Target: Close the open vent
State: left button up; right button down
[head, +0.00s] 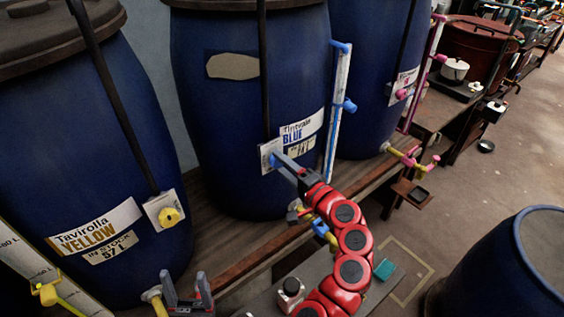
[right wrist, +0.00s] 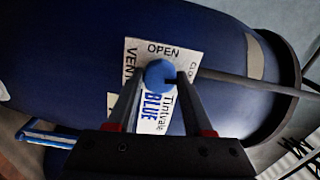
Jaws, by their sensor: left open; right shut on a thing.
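The blue vent knob (right wrist: 160,73) sits on a white plate (right wrist: 148,54) marked "VENT" and "OPEN", with a partly hidden "CLO..." at its right, on the vat labelled Tintvale BLUE (head: 238,110). My right gripper (right wrist: 157,84) is shut on the knob, its fingers on either side. In the head view my right gripper (head: 280,162) reaches the plate (head: 266,158) and largely hides the knob. My left gripper (head: 187,290) is open and empty at the bottom, in front of the Tavirolla YELLOW vat (head: 150,262). The yellow vat's knob (head: 169,216) is on its own plate.
A third blue vat (head: 365,60) with a pink knob stands behind. A blue-capped sight tube (head: 338,110) is right of the middle vat. Taps and pipes line the wooden bench edge (head: 245,268). A blue barrel (head: 500,270) stands at lower right. Floor is free at right.

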jog(key=shift+m, duration=0.5)
jog(key=shift+c, duration=1.5)
grip_release()
jog(key=shift+d, duration=0.1)
jog(key=p+v, duration=0.4)
jog(key=v, duration=1.3)
jog(key=shift+s+p, duration=0.15)
jog(key=shift+p, duration=0.15)
